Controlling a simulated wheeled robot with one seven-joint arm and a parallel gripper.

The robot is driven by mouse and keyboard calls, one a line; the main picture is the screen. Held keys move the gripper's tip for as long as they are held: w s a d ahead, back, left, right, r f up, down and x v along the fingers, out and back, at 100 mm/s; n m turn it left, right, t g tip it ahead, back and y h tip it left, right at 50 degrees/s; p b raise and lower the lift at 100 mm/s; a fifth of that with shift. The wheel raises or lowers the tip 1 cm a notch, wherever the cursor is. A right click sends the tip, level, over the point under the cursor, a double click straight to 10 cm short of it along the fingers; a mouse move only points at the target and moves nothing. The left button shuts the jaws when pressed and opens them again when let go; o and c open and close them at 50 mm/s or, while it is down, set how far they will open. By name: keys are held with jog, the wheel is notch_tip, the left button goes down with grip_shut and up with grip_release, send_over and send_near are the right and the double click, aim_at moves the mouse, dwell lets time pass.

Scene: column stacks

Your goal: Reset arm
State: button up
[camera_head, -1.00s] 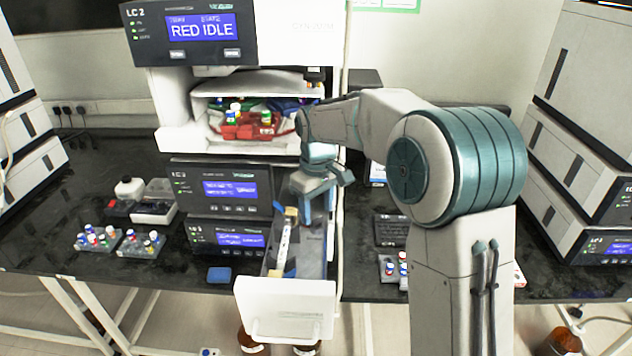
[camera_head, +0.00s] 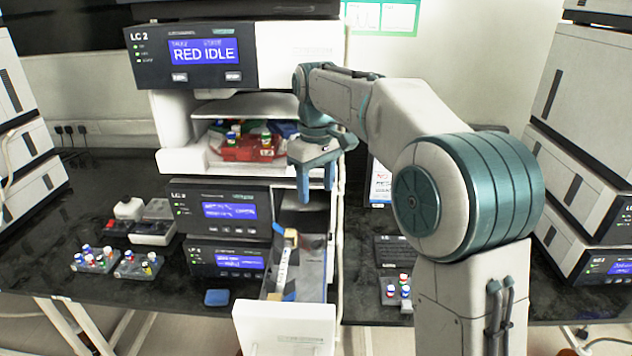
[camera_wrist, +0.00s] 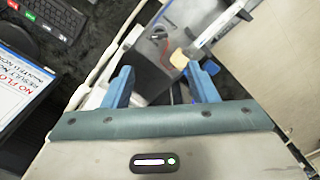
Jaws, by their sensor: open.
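My gripper (camera_head: 316,188) hangs in front of the LC 2 stack in the head view, fingers pointing down above the open drawer. In the wrist view its two blue fingers (camera_wrist: 160,85) are spread, with nothing between them. The open drawer (camera_head: 285,318) sticks out toward me from the lower part of the stack.
The LC 2 stack (camera_head: 192,50) has an open bay with a red tray of vials (camera_head: 235,152). Vial racks (camera_head: 95,260) stand on the bench at left. A keyboard (camera_wrist: 55,15) and a printed sign (camera_wrist: 22,85) lie to the left in the wrist view. Another stack (camera_head: 575,190) stands at right.

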jog(key=s+d+f+m+t, duration=0.1)
jog(key=s+d+f+m, duration=0.2)
jog(key=s+d, duration=0.2)
jog(key=s+d+f+m+t, duration=0.1)
jog(key=s+d+f+m, duration=0.2)
jog(key=s, duration=0.9)
jog(key=s+d+f+m+t, duration=0.1)
jog(key=s+d+f+m, duration=0.1)
jog(key=s+d, duration=0.6)
jog(key=shift+s+f+m, duration=0.4)
jog(key=shift+s+f, duration=0.3)
jog(key=shift+f, duration=0.15)
jog(key=shift+c, duration=0.3)
